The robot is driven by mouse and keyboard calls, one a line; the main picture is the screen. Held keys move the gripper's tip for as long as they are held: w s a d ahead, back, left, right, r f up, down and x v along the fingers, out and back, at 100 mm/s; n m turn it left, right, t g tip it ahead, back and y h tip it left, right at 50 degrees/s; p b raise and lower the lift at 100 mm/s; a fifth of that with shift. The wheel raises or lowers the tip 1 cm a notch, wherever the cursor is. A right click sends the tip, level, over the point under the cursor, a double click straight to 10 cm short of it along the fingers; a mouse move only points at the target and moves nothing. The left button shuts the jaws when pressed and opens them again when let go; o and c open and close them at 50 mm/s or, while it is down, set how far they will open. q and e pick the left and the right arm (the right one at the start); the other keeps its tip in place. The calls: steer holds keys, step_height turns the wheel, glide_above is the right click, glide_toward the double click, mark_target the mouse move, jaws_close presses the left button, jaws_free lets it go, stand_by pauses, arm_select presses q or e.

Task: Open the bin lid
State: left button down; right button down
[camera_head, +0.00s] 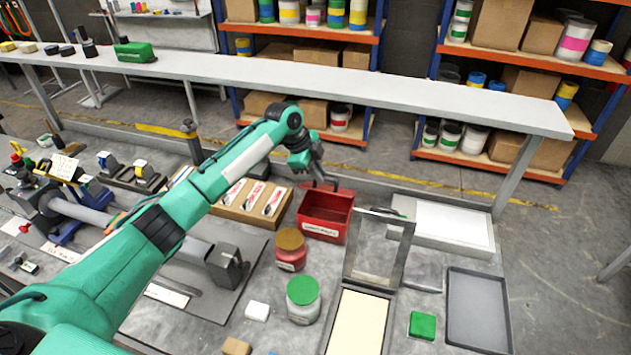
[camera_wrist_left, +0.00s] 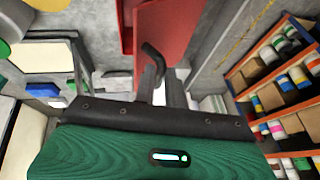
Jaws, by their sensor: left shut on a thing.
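A red bin (camera_head: 322,229) with a white label on its front stands on the grey table, near the middle of the head view. My left gripper (camera_head: 321,181) is above the bin's far edge, its fingers pointing down. In the left wrist view, the gripper (camera_wrist_left: 160,92) is shut on a dark bent handle (camera_wrist_left: 152,55) next to a red panel (camera_wrist_left: 172,30) of the bin. The top of the bin looks dark red, and I cannot tell how far the lid is raised. My right gripper is out of view.
A red jar (camera_head: 291,250) and a green-lidded jar (camera_head: 303,299) stand close in front of the bin. An upright clear-paned frame (camera_head: 378,250) is close at its right. A cardboard tray (camera_head: 234,212) lies to its left. A grey tray (camera_head: 478,310) lies farther right.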

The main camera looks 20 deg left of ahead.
arm_select(q)
steer(key=shift+w+a, duration=0.1)
steer(key=shift+w, duration=0.3)
steer(key=shift+f, duration=0.1)
steer(key=c, duration=1.6)
jaws_free()
steer(key=shift+f, duration=0.1)
steer(key=shift+o, duration=0.5)
steer(key=shift+w+f, duration=0.15)
steer(key=shift+w, duration=0.2)
steer(key=shift+r, duration=0.2)
